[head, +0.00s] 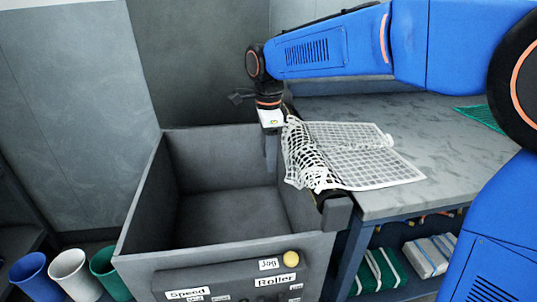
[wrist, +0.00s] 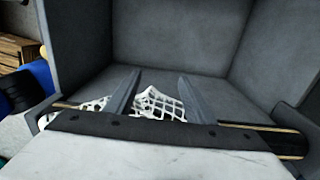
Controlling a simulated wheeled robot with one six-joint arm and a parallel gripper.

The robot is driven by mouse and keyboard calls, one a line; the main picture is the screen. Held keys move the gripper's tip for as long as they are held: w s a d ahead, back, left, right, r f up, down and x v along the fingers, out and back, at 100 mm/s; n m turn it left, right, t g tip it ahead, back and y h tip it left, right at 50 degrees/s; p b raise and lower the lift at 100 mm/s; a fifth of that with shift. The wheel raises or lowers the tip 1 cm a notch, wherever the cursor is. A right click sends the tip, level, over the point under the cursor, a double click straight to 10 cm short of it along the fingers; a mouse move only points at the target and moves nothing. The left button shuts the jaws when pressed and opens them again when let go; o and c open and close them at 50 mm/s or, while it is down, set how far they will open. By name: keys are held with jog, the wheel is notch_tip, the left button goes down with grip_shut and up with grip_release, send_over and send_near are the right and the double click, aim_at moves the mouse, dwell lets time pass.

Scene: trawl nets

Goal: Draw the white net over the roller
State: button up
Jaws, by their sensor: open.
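The white net (head: 360,152) lies partly flat on the grey table. Its left part is bunched and curves over the dark roller (head: 331,197) at the bin's edge. Its loose left edge hangs on the bin side. My gripper (head: 271,148) points down over the bin, just left of the net's far left corner. In the wrist view its two fingers (wrist: 158,78) are apart, with nothing clearly held between them. The white net (wrist: 150,103) shows between and beside the fingers, beyond a dark bolted strip. The roller (wrist: 268,139) shows at right. Contact between fingers and net is unclear.
The grey bin (head: 228,248) is empty inside, with a Speed and Roller panel and a yellow button (head: 291,257) in front. A green net (head: 482,117) lies at the table's far right. Folded nets (head: 381,270) sit below the table. Blue, white and green bins stand at left.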

jog(key=shift+o, duration=0.2)
jog(key=o, duration=0.6)
jog(key=shift+r, duration=0.1)
jog(key=shift+r, duration=2.7)
